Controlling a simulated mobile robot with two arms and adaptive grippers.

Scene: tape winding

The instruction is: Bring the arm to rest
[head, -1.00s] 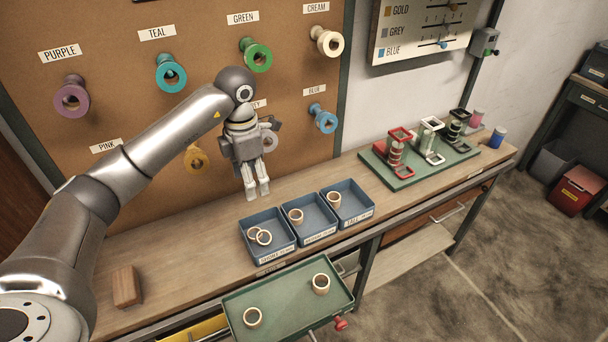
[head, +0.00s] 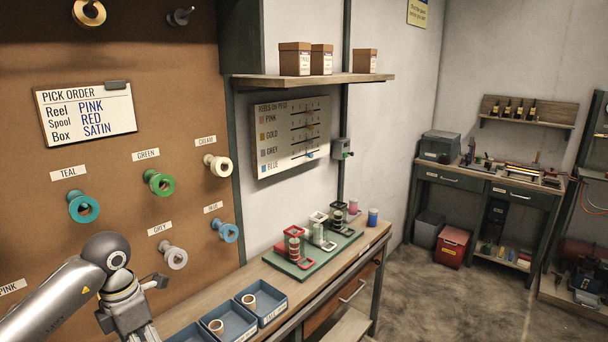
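My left arm (head: 60,302) comes in from the lower left, in front of the spool board. Its gripper (head: 143,331) points down at the bottom edge, left of the blue trays. The fingertips are cut off by the frame, so I cannot tell whether it is open or shut. My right gripper is not in view.
The bench (head: 345,262) runs along the wall. It carries blue trays (head: 277,291) with tape rings and a green board (head: 302,268) with reel stands. Spools hang on the brown board (head: 120,150). Open floor (head: 440,300) lies to the right.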

